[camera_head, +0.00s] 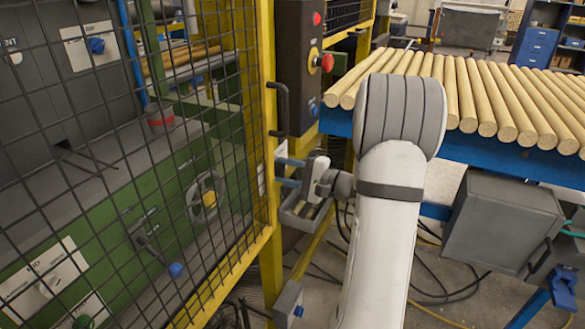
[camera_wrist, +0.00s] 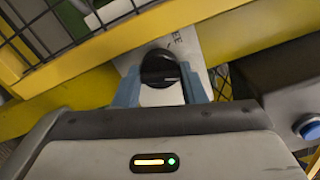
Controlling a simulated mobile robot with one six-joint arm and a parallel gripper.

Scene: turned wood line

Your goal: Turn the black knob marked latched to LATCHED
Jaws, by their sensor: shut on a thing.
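The black knob (camera_wrist: 160,68) sits on a pale label plate (camera_wrist: 196,50) fixed to the yellow post. A short pale mark shows on the knob's near side. Only a few letters of the plate's lettering show, so I cannot read the knob's setting. My gripper (camera_wrist: 160,88) has its light-blue fingers on either side of the knob and is shut on it. In the head view my gripper (camera_head: 284,172) reaches left to the post, and the knob is hidden behind the fingers there.
A yellow mesh guard (camera_head: 225,265) stands left, with a black handle (camera_head: 279,108) above my gripper. A dark control box (camera_head: 299,60) with a red button is above. Wooden rods lie on a blue-framed table (camera_head: 455,155) to the right. A small blue-button box (camera_head: 289,302) is below.

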